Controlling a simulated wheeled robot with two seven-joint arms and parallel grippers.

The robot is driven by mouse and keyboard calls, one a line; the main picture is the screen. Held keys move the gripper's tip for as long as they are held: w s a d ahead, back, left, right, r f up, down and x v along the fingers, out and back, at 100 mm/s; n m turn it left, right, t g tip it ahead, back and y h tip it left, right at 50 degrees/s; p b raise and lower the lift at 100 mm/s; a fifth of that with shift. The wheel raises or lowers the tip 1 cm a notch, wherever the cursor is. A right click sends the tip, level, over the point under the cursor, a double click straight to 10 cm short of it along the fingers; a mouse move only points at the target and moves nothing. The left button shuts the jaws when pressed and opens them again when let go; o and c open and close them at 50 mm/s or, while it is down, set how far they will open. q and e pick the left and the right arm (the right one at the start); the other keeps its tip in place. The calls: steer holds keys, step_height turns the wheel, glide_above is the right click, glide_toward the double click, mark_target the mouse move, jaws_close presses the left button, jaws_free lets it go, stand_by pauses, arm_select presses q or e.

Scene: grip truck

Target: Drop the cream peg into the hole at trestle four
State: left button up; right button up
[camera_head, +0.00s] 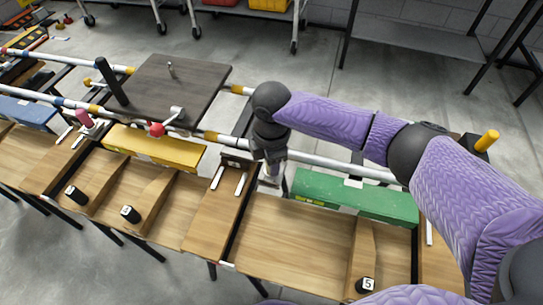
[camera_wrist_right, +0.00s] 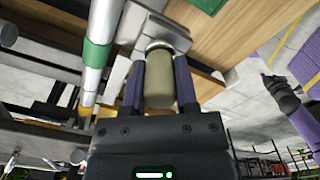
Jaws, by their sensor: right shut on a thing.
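In the right wrist view, the cream peg (camera_wrist_right: 159,80) stands between the two dark fingers of my right gripper (camera_wrist_right: 160,80), which is shut on it. In the head view, my right gripper (camera_head: 271,172) points down near the middle of the wooden bench, between the yellow block and the green block. The peg is mostly hidden there by my wrist. A black marker numbered 5 (camera_head: 366,285) stands at the front right. I cannot make out the hole. My left gripper is not in the head view.
A green block (camera_head: 355,197) lies right of my gripper and a yellow block (camera_head: 153,147) left of it. White rails (camera_head: 335,164) run behind. A dark board (camera_head: 172,85) lies across them. A pink peg (camera_head: 84,118) and a yellow peg (camera_head: 487,141) stand at either side.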

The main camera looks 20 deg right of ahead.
steer(key=o, duration=1)
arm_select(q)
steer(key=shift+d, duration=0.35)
arm_select(e)
steer(key=shift+o, duration=0.2)
steer(key=shift+r, duration=0.1)
step_height(320, 180, up, 9)
steer(key=p, duration=0.4)
steer(key=shift+r+p, duration=0.3)
steer(key=shift+r, duration=0.15)
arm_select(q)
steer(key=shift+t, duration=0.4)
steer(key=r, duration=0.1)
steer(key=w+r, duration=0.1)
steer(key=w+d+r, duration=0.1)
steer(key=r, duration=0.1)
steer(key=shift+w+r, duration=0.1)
arm_select(e)
steer(key=shift+f, duration=0.1)
